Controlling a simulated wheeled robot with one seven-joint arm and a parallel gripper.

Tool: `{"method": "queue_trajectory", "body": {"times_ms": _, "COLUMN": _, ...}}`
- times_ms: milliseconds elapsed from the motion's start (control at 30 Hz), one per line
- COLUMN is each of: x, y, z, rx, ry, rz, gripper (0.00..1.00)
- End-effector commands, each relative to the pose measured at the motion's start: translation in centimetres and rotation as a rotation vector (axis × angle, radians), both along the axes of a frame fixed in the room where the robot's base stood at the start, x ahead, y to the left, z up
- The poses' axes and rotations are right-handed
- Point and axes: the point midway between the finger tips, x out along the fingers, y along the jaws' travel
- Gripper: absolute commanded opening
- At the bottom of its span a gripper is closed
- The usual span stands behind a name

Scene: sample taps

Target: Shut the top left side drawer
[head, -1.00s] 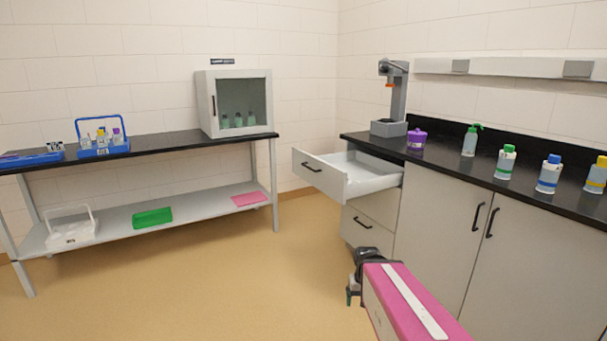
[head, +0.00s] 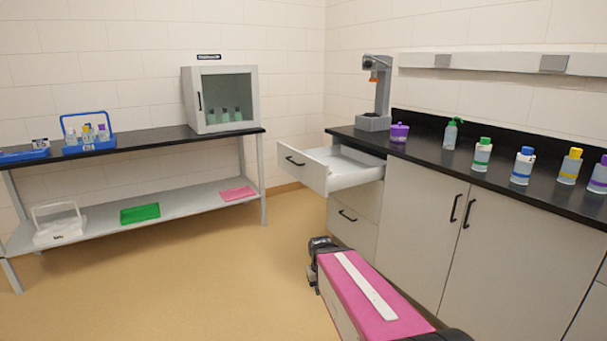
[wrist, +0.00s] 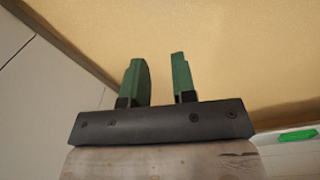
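The top left drawer (head: 315,174) of the right-hand cabinet is pulled well out, with its white inside showing and a dark handle (head: 295,161) on its front. A shut drawer (head: 352,231) lies below it. My gripper (wrist: 157,75) shows two green fingers in the wrist view, apart and with nothing between them. In the head view my arm ends low, in front of the cabinet and below the open drawer. The fingers are mostly hidden there and touch nothing that I can see.
The black counter (head: 420,165) carries a grey device (head: 375,100), a purple container (head: 399,132) and several bottles. A side table (head: 160,141) with a glass-fronted box (head: 222,100) stands at the left. The tan floor (head: 190,275) between them is clear.

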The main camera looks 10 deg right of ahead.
Motion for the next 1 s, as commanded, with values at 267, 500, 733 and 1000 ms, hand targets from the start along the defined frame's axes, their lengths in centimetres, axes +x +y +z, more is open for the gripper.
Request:
{"method": "queue_trajectory", "body": {"times_ms": 267, "x": 10.2, "y": -2.0, "z": 0.9, "rx": -0.351, "ry": 0.061, "rz": 0.462, "gripper": 0.0}}
{"method": "queue_trajectory", "body": {"times_ms": 500, "x": 21.7, "y": -2.1, "z": 5.4, "rx": -0.77, "ry": 0.254, "rz": 0.929, "gripper": 0.0}}
{"method": "queue_trajectory", "body": {"times_ms": 733, "x": 32.5, "y": 1.0, "z": 12.6, "rx": -1.166, "ry": 0.576, "rz": 1.256, "gripper": 0.0}}
{"method": "queue_trajectory", "body": {"times_ms": 1000, "x": 39.2, "y": 5.5, "z": 19.3, "rx": -1.44, "ry": 0.916, "rz": 1.392, "gripper": 0.0}}
